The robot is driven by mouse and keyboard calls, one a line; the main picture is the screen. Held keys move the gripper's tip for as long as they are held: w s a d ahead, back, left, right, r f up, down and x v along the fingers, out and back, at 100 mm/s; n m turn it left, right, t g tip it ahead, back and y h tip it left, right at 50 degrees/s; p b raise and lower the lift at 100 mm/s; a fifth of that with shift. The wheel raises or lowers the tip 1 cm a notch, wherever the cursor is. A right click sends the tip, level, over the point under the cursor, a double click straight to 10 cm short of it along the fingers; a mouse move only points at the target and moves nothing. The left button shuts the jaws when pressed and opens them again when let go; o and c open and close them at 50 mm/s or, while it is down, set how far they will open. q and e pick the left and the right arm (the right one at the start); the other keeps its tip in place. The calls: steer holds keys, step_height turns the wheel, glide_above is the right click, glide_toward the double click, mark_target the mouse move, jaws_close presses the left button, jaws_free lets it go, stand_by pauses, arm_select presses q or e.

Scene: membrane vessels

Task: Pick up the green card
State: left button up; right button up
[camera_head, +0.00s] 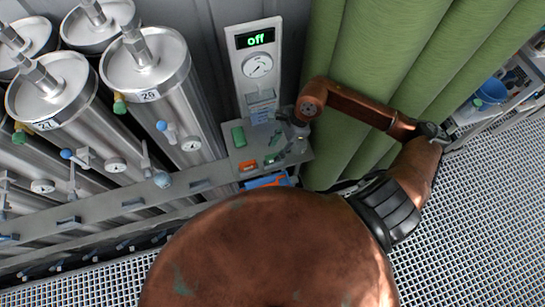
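A small green card (238,136) shows against the grey panel, below the box with the dial. My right gripper (278,154) is to the right of the card and a little lower, apart from it, over the small grey shelf (232,178). Its fingers are small, dark and partly mixed with the things behind them, so I cannot tell whether they are open or shut. My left gripper is not in view.
An orange-red item (247,165) and a blue item (266,181) are by the shelf. A box with a display reading "off" (255,40) stands above. Steel vessels (160,85) crowd the left; large green pipes (385,60) are right. A blue bucket (491,92) is far right.

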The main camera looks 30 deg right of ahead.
mark_target(274, 155)
steer(key=x, duration=0.5)
steer(key=shift+d+f+p, duration=0.25)
steer(key=shift+f+p, duration=0.1)
steer(key=shift+f, duration=0.1)
steer(key=shift+c, duration=0.5)
jaws_close()
